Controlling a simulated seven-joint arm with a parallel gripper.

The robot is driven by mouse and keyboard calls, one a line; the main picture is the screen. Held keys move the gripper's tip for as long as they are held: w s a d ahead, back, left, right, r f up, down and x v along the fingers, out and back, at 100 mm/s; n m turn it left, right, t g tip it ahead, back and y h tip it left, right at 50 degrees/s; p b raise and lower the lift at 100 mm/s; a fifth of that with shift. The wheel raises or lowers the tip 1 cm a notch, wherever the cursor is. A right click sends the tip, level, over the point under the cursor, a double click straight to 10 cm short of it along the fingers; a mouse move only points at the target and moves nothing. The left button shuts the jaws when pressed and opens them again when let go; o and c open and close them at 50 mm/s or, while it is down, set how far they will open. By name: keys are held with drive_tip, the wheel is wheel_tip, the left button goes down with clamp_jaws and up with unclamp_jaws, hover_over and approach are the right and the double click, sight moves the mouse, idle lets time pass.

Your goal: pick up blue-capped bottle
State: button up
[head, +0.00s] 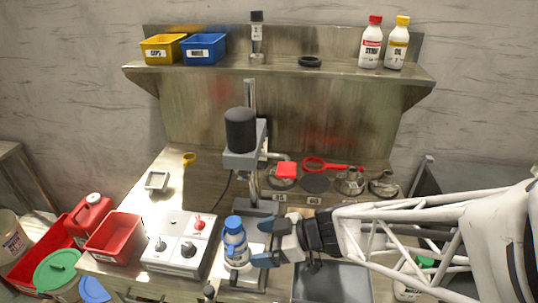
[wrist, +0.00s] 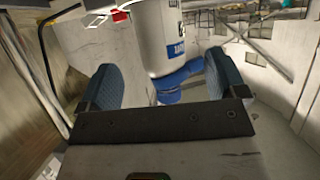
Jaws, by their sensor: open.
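The blue-capped bottle (head: 236,243) is white with a blue cap and a blue label. In the wrist view, the bottle (wrist: 152,35) shows upside down beyond and between the two spread fingers of my gripper (wrist: 162,66). The blue cap shows low in the gap. My gripper is open. I cannot tell whether a finger touches the bottle.
The control box (head: 180,243) stands close left of the bottle, with a red bin (head: 114,236) beyond it. A press stand (head: 241,150) rises behind. A grey tray (head: 333,284) lies below my arm. White bottles with red (head: 371,45) and yellow (head: 397,46) caps stand on the shelf.

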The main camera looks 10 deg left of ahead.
sight(246, 235)
drive_tip(key=shift+a+f, duration=0.3)
drive_tip(key=shift+a, duration=0.25)
drive_tip(key=shift+a, duration=0.15)
drive_tip(key=shift+x, duration=2.5)
drive_tip(key=shift+c, duration=0.4)
drive_tip(key=c, duration=1.1)
drive_tip(key=shift+r, duration=0.15)
drive_tip(key=shift+r, duration=1.7)
drive_tip(key=s+d, duration=0.3)
drive_tip(key=s, duration=0.1)
drive_tip(key=s+d+r, duration=0.1)
drive_tip(key=s+d, duration=0.2)
drive_tip(key=s, duration=0.1)
drive_tip(key=s+d, duration=0.4)
drive_tip(key=shift+s+r, duration=0.2)
